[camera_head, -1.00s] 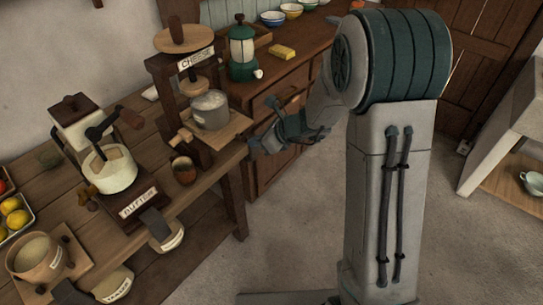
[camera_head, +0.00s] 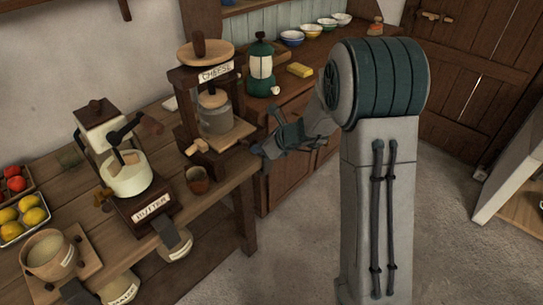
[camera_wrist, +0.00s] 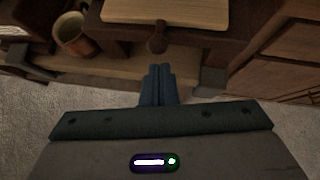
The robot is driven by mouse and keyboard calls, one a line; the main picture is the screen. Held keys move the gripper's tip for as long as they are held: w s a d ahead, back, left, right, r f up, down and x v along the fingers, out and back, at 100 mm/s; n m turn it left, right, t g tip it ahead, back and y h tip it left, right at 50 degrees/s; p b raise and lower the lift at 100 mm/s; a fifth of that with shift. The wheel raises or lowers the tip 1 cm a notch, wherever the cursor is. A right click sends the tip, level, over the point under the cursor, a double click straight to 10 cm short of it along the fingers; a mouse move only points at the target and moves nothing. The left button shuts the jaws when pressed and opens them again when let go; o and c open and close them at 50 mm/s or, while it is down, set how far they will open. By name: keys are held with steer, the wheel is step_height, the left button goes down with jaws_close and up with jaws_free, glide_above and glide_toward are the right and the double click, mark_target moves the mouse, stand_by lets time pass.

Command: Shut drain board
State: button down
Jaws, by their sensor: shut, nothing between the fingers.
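The drain board (camera_head: 240,134) is a pale wooden board at the base of the cheese press (camera_head: 190,110). A grey pot (camera_head: 216,119) stands on it, under the round wooden presser. The board's outer end sticks out past the press. My gripper (camera_head: 264,149) is beside that end, on its right. In the wrist view, the shut, empty fingers (camera_wrist: 158,73) point at a dark round knob (camera_wrist: 157,44) below the edge of the pale board (camera_wrist: 150,12). A small gap seems to show between fingertips and knob; contact is unclear.
A brown cup (camera_head: 198,180) stands on the table in front of the press. The butter churn (camera_head: 128,180) is further left. A green lantern (camera_head: 261,68) and yellow block (camera_head: 299,70) are on the counter behind. Open floor (camera_head: 290,245) lies right of the table.

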steer(key=d+f+v, duration=0.1)
steer(key=v, duration=1.1)
steer(key=shift+s+d+f, duration=0.2)
steer(key=shift+s+f, duration=0.15)
steer(key=s+d+r+n+g+h, duration=0.1)
steer(key=s+n+h, duration=0.3)
steer(key=s+n, duration=0.8)
steer(key=s+d+r+n+g+h, duration=0.2)
steer(key=s+d+r+n+h, duration=0.1)
steer(key=s+n, duration=0.9)
steer(key=shift+s+d+n+h, duration=0.25)
steer(key=shift+d+n+h, duration=0.15)
steer(key=shift+n+h, duration=0.15)
